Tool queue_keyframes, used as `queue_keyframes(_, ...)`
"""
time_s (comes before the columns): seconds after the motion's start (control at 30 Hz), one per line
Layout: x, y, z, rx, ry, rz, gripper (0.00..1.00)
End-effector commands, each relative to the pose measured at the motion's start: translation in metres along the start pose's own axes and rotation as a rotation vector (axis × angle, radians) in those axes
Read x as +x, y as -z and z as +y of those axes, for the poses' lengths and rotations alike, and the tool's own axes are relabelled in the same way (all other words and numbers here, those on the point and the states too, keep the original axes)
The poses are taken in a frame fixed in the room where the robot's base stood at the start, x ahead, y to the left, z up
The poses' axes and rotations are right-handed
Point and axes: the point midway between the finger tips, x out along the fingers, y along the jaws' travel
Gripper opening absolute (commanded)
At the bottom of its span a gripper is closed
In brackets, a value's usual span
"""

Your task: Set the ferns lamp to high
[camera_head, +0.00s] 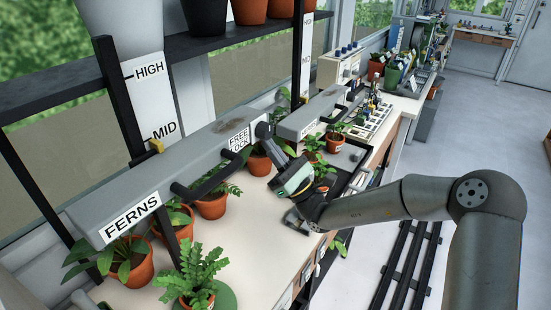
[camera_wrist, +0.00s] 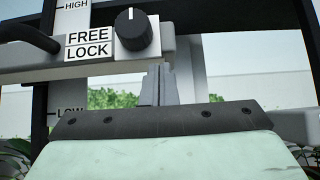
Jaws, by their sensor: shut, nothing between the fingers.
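The ferns lamp (camera_head: 170,165) is a long grey bar with a FERNS label, and a black handle (camera_head: 205,175) on its front. A yellow pointer (camera_head: 156,146) on it sits just below the MID mark of the white scale (camera_head: 150,95), under HIGH. Near its right end is a FREE/LOCK label (camera_head: 239,139) beside a dark round knob (camera_head: 263,130). In the wrist view, the knob's (camera_wrist: 131,32) white mark points up; FREE and LOCK are on its left. My gripper (camera_wrist: 160,72) is shut and empty, its tips just below and right of the knob. Contact is unclear.
A second grey lamp bar (camera_head: 312,115) hangs just right of my gripper. Potted plants, including a fern (camera_head: 193,272), stand on the bench (camera_head: 235,245) below. A dark shelf (camera_head: 220,38) with pots runs above. The floor at right is open.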

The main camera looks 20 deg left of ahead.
Motion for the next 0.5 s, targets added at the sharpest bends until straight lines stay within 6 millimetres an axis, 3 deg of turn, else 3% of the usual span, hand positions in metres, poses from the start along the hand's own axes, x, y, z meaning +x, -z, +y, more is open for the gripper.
queue_keyframes(0.5, 0.0091, -0.0097, 0.0000, 0.000, 0.000, 0.000, 0.00)
